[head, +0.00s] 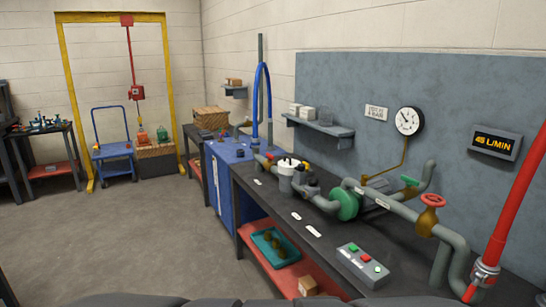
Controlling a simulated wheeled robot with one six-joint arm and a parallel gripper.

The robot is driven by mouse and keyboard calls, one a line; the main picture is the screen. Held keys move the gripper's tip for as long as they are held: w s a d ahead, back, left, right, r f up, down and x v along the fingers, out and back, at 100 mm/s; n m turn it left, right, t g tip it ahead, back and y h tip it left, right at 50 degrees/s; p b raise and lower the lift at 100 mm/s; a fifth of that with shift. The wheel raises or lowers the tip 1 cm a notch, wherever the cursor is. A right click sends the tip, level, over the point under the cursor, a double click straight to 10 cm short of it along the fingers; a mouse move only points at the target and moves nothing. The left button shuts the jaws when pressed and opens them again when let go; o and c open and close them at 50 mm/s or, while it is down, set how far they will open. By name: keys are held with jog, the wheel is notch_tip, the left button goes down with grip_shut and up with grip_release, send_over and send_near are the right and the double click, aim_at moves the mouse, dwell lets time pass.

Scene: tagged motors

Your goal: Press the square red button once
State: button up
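A grey control box (360,268) sits on the near part of the dark workbench (270,192). On its sloped top are a green button (353,247), a red button (366,257) that looks square, and a small round greenish-white button or lamp (378,269). White labels lie beside them. The red button is in the middle of the row and nothing covers it. My gripper is not in view, so nothing is seen near the box.
Grey pipes with a green pump (344,205) and a red valve wheel (433,200) stand behind the box. A thick red hose (513,205) rises at the right. The floor (120,240) left of the bench is clear. A blue cart (114,150) stands farther back.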

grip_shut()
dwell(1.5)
